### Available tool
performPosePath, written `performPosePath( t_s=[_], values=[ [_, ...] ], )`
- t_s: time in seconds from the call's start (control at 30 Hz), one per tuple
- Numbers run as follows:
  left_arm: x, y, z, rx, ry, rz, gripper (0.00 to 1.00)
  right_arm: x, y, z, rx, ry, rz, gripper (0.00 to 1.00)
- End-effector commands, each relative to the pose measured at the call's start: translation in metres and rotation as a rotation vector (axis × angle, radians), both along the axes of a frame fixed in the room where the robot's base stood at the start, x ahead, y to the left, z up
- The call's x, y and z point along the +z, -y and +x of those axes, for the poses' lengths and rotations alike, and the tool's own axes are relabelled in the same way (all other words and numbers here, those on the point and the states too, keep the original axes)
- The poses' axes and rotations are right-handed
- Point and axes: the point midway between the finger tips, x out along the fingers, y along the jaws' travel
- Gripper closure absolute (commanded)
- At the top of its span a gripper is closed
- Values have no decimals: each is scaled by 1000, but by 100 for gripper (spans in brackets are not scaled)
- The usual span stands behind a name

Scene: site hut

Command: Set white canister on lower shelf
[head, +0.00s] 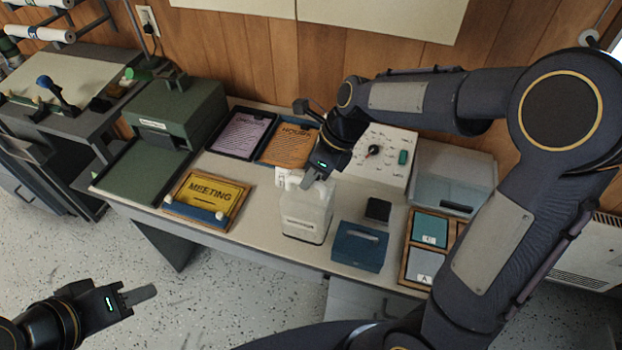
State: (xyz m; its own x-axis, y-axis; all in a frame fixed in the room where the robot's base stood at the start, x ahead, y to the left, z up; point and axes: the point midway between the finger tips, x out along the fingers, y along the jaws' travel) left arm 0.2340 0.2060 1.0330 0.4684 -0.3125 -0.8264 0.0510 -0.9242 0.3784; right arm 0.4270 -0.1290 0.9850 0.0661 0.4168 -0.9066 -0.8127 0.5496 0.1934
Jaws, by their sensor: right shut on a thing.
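The white canister (305,215) is a pale, translucent upright jug with a label strip, at the front middle of the desk. My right gripper (297,180) comes down from the upper right and is shut on its top. I cannot tell whether the canister's base touches the desk top or hangs just above it. My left gripper (137,296) is low at the left, over the floor, away from the canister; its finger gap is not clear. No lower shelf can be clearly made out.
Speckled floor (215,290) lies free in front.

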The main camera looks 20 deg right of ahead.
Motion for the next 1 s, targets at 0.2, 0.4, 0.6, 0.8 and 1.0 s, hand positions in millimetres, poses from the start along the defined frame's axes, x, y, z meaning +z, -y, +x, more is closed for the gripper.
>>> performPosePath(
  t_s=[0.2, 0.4, 0.6, 0.8, 1.0],
  values=[
    [-2, 0, 0, 0, 0, 0, 64, -15, 0, 0, -1, 1, 0, 100],
    [-3, 0, 0, 0, 0, 0, 64, -17, 0, 0, 0, 0, 0, 100],
    [-3, 0, 0, 0, 0, 0, 64, -18, 1, -1, 0, 0, 0, 66],
    [-3, 0, 0, 0, 0, 0, 64, -18, 1, -1, 0, 0, 0, 64],
    [-1, 0, 0, 0, 0, 0, 64, -10, 2, 0, -1, 2, 0, 64]
  ],
)
